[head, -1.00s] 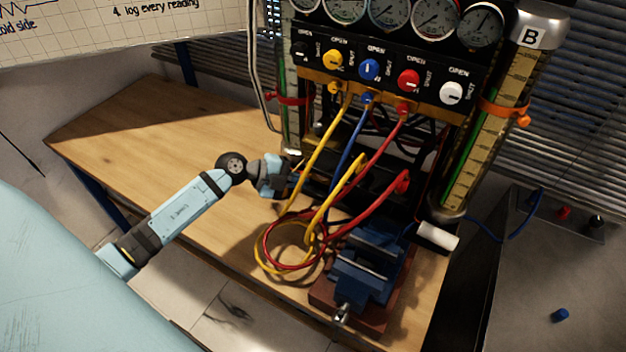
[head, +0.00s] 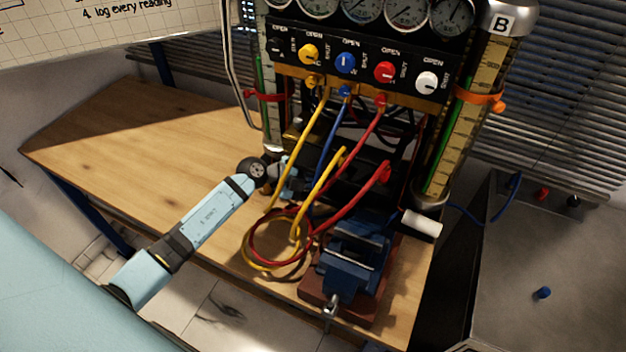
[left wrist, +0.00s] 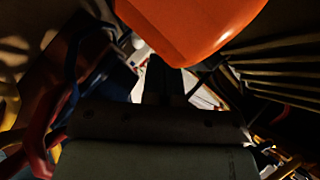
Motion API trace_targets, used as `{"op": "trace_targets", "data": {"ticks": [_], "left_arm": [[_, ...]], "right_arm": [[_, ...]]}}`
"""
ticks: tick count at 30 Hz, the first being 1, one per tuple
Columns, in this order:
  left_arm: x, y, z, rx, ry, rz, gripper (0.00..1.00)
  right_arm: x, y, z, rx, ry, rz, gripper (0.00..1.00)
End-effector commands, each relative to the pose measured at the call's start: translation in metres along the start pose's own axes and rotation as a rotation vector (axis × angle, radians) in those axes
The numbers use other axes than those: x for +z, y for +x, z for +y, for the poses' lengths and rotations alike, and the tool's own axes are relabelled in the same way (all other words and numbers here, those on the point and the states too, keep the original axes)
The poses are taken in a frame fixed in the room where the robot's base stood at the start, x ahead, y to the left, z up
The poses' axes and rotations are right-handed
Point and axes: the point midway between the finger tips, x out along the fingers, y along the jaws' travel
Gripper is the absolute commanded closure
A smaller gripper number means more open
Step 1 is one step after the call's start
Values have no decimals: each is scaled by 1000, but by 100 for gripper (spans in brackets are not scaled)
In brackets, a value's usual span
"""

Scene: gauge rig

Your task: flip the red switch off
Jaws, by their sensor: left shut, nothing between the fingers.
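My left wrist reaches in among the hoses at the foot of the gauge rig in the head view, and the hoses and shadow hide its fingers there. In the left wrist view the dark fingers of my left gripper (left wrist: 165,82) are shut and empty. A large, smooth orange-red part (left wrist: 190,25) hangs close above them; I cannot tell whether it is the red switch or whether they touch. No red switch is clear in the head view. A red round knob (head: 385,72) sits on the panel between OPEN and SHUT marks. My right gripper is not in view.
Yellow (head: 312,130), blue (head: 331,138) and red hoses (head: 362,138) hang from the panel, with loops on the bench. A blue vise (head: 350,260) stands at the front. A marked column B (head: 470,110) is at right. The bench (head: 130,140) is clear at left.

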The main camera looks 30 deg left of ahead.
Motion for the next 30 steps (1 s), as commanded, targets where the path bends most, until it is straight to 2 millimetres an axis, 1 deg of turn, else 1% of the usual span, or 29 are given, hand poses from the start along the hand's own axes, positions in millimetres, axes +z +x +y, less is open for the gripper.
{"op": "trace_targets", "data": {"ticks": [5, 9, 11, 15, 23, 26, 30], "left_arm": [[9, 9, 10, -77, 76, 0, 100], [12, 12, 15, -177, 176, -1, 100], [9, 9, 7, -184, 185, -1, 100], [9, 9, 7, -182, 182, -1, 100], [9, 8, 5, -178, 177, -1, 100], [8, 7, 2, -157, 156, -2, 100], [5, 4, -4, -87, 86, -2, 100]], "right_arm": [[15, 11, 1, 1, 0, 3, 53], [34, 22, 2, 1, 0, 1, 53], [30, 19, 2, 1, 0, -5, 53], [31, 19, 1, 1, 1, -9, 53], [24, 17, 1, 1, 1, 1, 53], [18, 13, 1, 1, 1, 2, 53], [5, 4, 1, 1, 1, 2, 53]]}}
